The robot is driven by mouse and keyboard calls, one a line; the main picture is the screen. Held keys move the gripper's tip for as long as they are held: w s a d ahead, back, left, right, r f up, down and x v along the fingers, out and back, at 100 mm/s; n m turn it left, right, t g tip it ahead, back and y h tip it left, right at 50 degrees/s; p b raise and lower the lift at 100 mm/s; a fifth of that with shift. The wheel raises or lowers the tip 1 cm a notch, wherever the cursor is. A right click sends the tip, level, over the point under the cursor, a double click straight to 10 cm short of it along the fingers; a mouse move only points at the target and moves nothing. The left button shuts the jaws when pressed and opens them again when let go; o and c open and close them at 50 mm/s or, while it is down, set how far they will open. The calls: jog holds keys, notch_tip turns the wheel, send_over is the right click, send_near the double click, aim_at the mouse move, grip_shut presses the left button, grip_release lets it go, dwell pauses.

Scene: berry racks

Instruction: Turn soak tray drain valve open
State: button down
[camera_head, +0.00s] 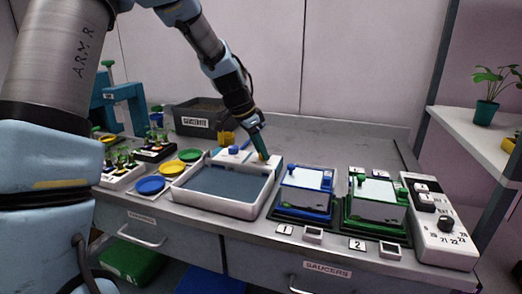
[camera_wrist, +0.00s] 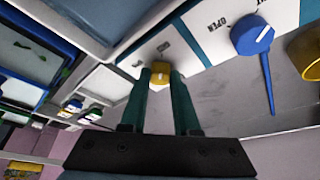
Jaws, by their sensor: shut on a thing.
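The soak tray (camera_head: 218,207) is a white-rimmed basin with dark water in the middle of the bench. A white control panel behind it carries a blue knob (camera_head: 234,149) and the yellow knob. My gripper (camera_head: 264,158) points down at the panel's right end. In the wrist view its two green fingers are shut on the yellow knob (camera_wrist: 160,72), one on each side. Small labels beside this knob are unreadable. The blue knob (camera_wrist: 251,36) has a long lever and stands apart from my fingers, with the word OPEN printed beside it.
Blue (camera_head: 307,187) and green (camera_head: 376,202) framed units stand right of the tray, with a switch box (camera_head: 437,229) beyond. Blue and yellow saucers (camera_head: 150,185) lie to the left. A dark crate (camera_head: 197,118) stands behind. The back right bench is clear.

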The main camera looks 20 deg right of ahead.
jog(key=shift+n, duration=0.4)
jog(key=n, duration=0.1)
jog(key=n+t, duration=0.1)
jog(key=n, duration=0.1)
jog(key=shift+s+d+n+t, duration=0.1)
jog(key=shift+s+n+t, duration=0.2)
jog(key=shift+n, duration=0.1)
jog(key=n+p, duration=0.1)
jog(key=n, duration=0.1)
jog(key=n+t+y+p, duration=0.1)
jog(key=n, duration=0.1)
jog(key=shift+s+d+r, duration=0.1)
jog(key=shift+d+r, duration=0.05)
jog(key=n+y+p, duration=0.1)
jog(key=n+p, duration=0.1)
jog(key=n, duration=0.1)
jog(key=n+t+y+p, duration=0.1)
jog(key=n+p, duration=0.1)
jog(key=shift+d+n+t, duration=0.1)
jog(key=shift+n+t, duration=0.2)
jog(key=shift+n, duration=0.1)
jog(key=shift+d+n+y+p, duration=0.1)
jog(key=shift+n+y+p, duration=0.7)
jog(key=shift+n+p, duration=0.75)
jog(key=shift+f+n, duration=0.2)
jog(key=shift+n, duration=0.15)
jog(key=c, duration=0.6)
grip_release()
jog(key=shift+c, duration=0.2)
jog(key=shift+r, duration=0.1)
